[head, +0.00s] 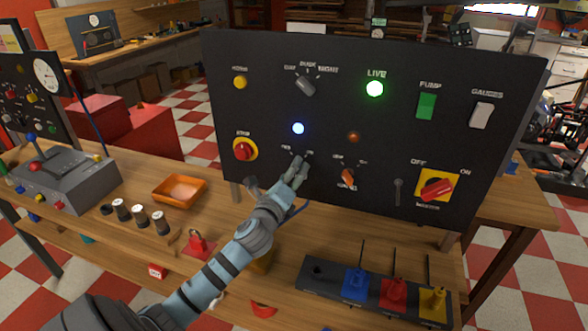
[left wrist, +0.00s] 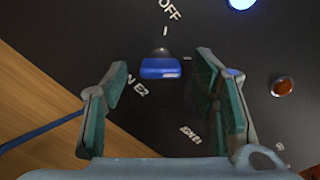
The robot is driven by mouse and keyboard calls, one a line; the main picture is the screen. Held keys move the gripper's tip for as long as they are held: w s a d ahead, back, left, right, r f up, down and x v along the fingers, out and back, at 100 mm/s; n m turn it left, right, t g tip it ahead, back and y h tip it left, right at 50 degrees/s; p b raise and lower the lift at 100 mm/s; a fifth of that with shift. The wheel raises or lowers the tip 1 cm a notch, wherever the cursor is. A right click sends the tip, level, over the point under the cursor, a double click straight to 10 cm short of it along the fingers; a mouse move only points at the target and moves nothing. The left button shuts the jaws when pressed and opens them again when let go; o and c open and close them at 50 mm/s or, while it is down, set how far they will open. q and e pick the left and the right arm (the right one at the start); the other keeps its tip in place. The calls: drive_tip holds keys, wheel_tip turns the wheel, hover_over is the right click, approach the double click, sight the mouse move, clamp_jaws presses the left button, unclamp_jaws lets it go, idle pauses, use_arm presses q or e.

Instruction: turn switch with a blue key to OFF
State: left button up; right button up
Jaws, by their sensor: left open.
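The blue key (left wrist: 162,68) sits in its switch on the black panel, seen in the left wrist view just below the OFF label and a short white tick. Other white labels lie lower left and lower right of it. I cannot tell which label the key points to. My left gripper (left wrist: 160,62) is open, one finger on each side of the key, with gaps showing between fingers and key. In the head view my left gripper (head: 296,170) is at the panel's lower middle and hides the key. My right gripper is in neither view.
The panel (head: 220,110) also carries a lit blue lamp (head: 298,128), an amber lamp (head: 353,137), an orange-handled selector (head: 348,176) and a red rotary switch (head: 437,188). An orange tray (head: 180,190) and a rack (head: 318,272) with coloured items stand on the bench.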

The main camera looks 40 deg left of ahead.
use_arm(q)
drive_tip(key=x, duration=0.2)
drive_tip(key=shift+w+a, duration=0.1)
drive_tip(key=shift+w, duration=0.2)
drive_tip(key=c, duration=1.2)
drive_tip(key=shift+o, duration=0.2)
